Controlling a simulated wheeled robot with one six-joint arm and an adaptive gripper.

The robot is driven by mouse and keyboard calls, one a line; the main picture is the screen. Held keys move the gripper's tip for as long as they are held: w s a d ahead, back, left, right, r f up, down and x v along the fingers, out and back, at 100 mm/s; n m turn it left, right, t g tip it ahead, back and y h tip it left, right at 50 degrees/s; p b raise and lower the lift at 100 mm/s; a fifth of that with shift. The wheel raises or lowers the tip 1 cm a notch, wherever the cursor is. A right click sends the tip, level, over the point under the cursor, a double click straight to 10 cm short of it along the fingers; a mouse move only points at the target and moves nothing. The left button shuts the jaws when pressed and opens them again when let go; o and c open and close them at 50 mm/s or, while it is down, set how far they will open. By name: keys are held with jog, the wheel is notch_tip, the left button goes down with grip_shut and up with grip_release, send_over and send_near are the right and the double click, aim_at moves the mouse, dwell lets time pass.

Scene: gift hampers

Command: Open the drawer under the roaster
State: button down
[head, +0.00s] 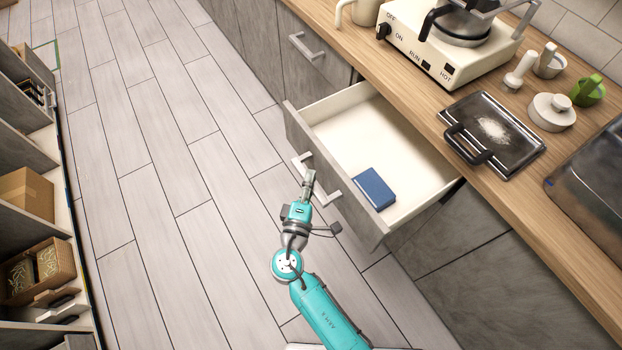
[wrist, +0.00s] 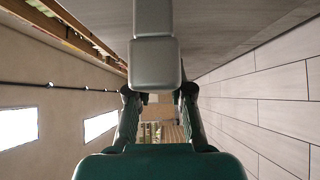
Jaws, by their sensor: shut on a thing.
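The roaster (head: 445,45) is a cream appliance with OFF, ON, RUN and HOT labels, on the wooden counter. A grey-fronted drawer (head: 335,172) with a pale inside stands pulled well out below the counter, on the near side of the roaster. A blue book-like block (head: 374,188) lies in it. My gripper (head: 309,179) is at the drawer's front, shut on the middle of its metal handle (head: 331,198). In the wrist view the grey handle (wrist: 155,62) reaches down between the fingers of my gripper (wrist: 160,95); the contact itself is partly hidden.
A closed drawer (head: 300,50) with its own handle is farther along the cabinets. Shelving with boxes (head: 27,193) lines the left; the floor between is clear.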

jog(key=c, duration=1)
grip_release()
jog(key=shift+c, duration=0.2)
jog(key=s+a, duration=0.1)
jog(key=s, duration=1)
jog(key=shift+s+a, duration=0.4)
jog(key=shift+f, duration=0.1)
